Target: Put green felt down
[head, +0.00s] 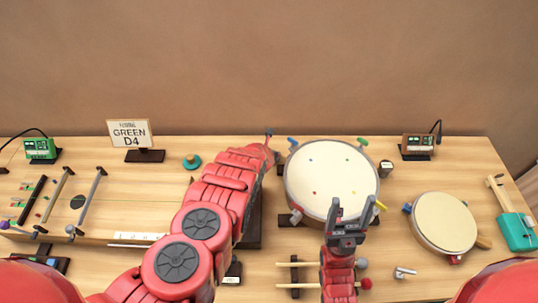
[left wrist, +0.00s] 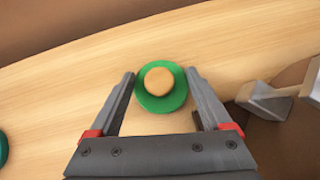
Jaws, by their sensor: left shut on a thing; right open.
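The green felt (left wrist: 145,100) is a round green disc with a pale wooden knob on top. In the left wrist view it sits between the fingertips of my left gripper (left wrist: 160,77), which is shut on it. Pale wooden tabletop shows around it; I cannot tell whether it touches the wood. In the head view my left arm hides the felt and most of that gripper. My right gripper (head: 349,212) is open and empty, over the front rim of the large drum (head: 330,180).
A sign reading "GREEN D4" (head: 129,133) stands at the back left. A teal disc with a knob (head: 192,162) lies left of my left arm. A smaller drum (head: 443,222) is at right. Bare wood (head: 160,190) lies left of the arm.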

